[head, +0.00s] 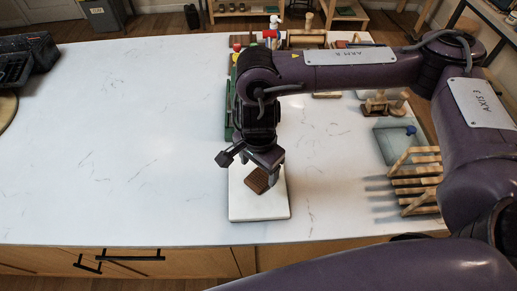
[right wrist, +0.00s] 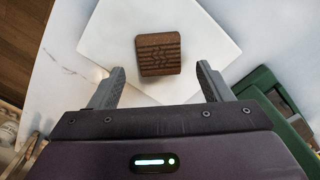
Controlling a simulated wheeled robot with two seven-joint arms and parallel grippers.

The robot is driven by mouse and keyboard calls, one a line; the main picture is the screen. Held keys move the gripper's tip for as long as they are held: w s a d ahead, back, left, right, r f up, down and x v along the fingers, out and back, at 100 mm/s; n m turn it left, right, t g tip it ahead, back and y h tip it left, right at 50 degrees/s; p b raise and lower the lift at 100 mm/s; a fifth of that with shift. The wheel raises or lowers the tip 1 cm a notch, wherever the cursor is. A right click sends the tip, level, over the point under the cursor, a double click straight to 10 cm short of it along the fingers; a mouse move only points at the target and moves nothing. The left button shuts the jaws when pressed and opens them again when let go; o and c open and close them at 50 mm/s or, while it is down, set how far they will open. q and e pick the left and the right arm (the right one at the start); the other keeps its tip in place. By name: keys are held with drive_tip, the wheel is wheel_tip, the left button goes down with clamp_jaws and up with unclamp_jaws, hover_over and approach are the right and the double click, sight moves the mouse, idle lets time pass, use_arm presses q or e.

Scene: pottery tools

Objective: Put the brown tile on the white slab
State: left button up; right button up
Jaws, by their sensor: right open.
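The brown tile (head: 257,181) is a small square block with a grooved pattern. It lies on the white slab (head: 258,212) near the front edge of the table, and it also shows in the right wrist view (right wrist: 158,54) with the slab (right wrist: 112,28) around it. My right gripper (head: 262,168) is right above the tile in the head view. In the right wrist view its two fingers (right wrist: 160,85) are spread wide, with nothing between them, and the tile lies just beyond the fingertips. My left gripper is not in view.
A wooden slatted rack (head: 415,180) stands at the right, with a grey-green board (head: 392,145) behind it. A green tray edge (right wrist: 285,115) lies close to the slab. Bottles and wooden tools crowd the back. The table's left side is clear up to a dark crate (head: 28,58).

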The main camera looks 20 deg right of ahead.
sight(259, 179)
wheel_tip(259, 179, up, 8)
drive_tip(key=shift+b, duration=0.35)
drive_tip(key=shift+s, duration=0.1)
idle(0.4)
